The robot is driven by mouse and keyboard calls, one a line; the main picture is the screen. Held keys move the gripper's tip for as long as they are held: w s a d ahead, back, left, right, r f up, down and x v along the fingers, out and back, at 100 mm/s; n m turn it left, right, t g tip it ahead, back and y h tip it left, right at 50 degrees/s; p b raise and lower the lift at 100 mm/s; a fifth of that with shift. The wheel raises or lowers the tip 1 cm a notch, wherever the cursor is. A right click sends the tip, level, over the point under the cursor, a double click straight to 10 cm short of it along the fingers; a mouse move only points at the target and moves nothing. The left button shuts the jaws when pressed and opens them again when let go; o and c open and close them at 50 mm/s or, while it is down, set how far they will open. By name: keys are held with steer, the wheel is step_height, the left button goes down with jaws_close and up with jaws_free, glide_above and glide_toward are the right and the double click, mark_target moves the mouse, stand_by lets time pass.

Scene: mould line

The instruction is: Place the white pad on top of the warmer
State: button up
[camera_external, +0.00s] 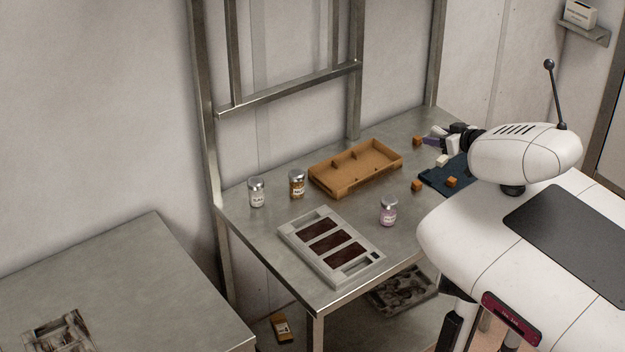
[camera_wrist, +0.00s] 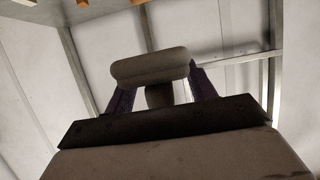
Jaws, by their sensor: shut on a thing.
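My gripper (camera_external: 433,141) is at the far right end of the steel table, with purple fingers. In the wrist view my gripper (camera_wrist: 160,92) is shut on a pale, rounded thing (camera_wrist: 150,68), apparently the white pad; a short stem shows behind it. In the external view a whitish bit of it (camera_external: 438,131) shows at the fingers, too small to make out. A grey frame (camera_external: 290,232) with three dark brown panels and a small dark square at one corner lies near the table's front; it looks like the warmer. My gripper is well away from it.
A brown divided tray (camera_external: 345,187) lies between. Two jars (camera_external: 256,192) (camera_external: 297,184) stand left of it; a pink jar (camera_external: 388,211) stands right of the frame. A dark blue mat (camera_external: 432,182), several orange cubes (camera_external: 417,186) and a whitish block (camera_external: 442,160) lie near my arm.

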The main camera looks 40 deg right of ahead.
steer(key=r, duration=1.2)
steer(key=shift+w+a+r, duration=0.1)
steer(key=shift+w+a, duration=0.2)
steer(key=shift+w, duration=0.1)
steer(key=w+a+r+n+g+y, duration=0.1)
steer(key=w+a+n+y, duration=0.15)
steer(key=w+a, duration=0.6)
steer(key=w+a+r+n+g+y+p, duration=0.1)
steer(key=w+a+n+y, duration=0.3)
steer(key=a, duration=0.7)
steer(key=w+a+r+n+g+y, duration=0.1)
steer(key=w+a, duration=0.7)
steer(key=a, duration=0.1)
steer(key=n+g+y+p, duration=0.1)
steer(key=n+g+y, duration=0.4)
steer(key=n+g, duration=0.1)
glide_above(170, 271)
step_height(170, 271, down, 3)
step_height(170, 271, down, 31)
steer(key=p, duration=0.5)
steer(key=shift+f+p, duration=0.15)
steer(key=shift+p, duration=0.15)
steer(key=shift+f, duration=0.1)
steer(key=o, duration=1)
